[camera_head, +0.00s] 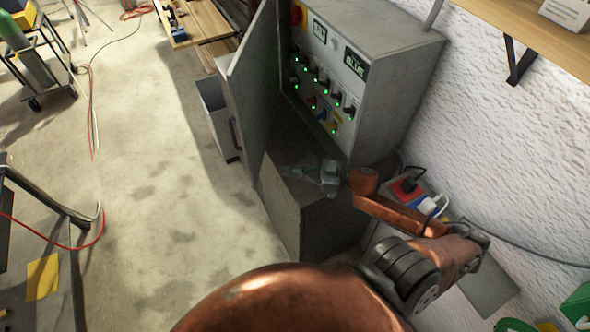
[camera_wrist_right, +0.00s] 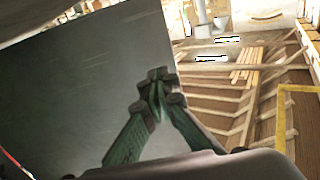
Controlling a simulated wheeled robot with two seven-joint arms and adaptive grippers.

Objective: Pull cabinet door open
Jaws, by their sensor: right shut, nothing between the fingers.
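The grey cabinet (camera_head: 390,85) stands against the white wall, with a panel of switches and green lights showing inside. Its door (camera_head: 252,85) stands wide open, swung out to the left, with a dark handle (camera_head: 234,133) on its outer face. My right gripper (camera_head: 325,176) is in front of the cabinet's opening, on the inner side of the door and apart from the handle. In the right wrist view its fingers (camera_wrist_right: 157,84) are closed together and empty. A grey flat panel (camera_wrist_right: 70,90), seemingly the door, fills the left there; contact cannot be told. My left gripper is out of view.
A grey box (camera_head: 300,205) stands below the cabinet. Sockets with a red plug (camera_head: 408,187) are on the right by the wall. A wooden shelf (camera_head: 530,25) is at the upper right. The concrete floor (camera_head: 150,200) at left is mostly clear.

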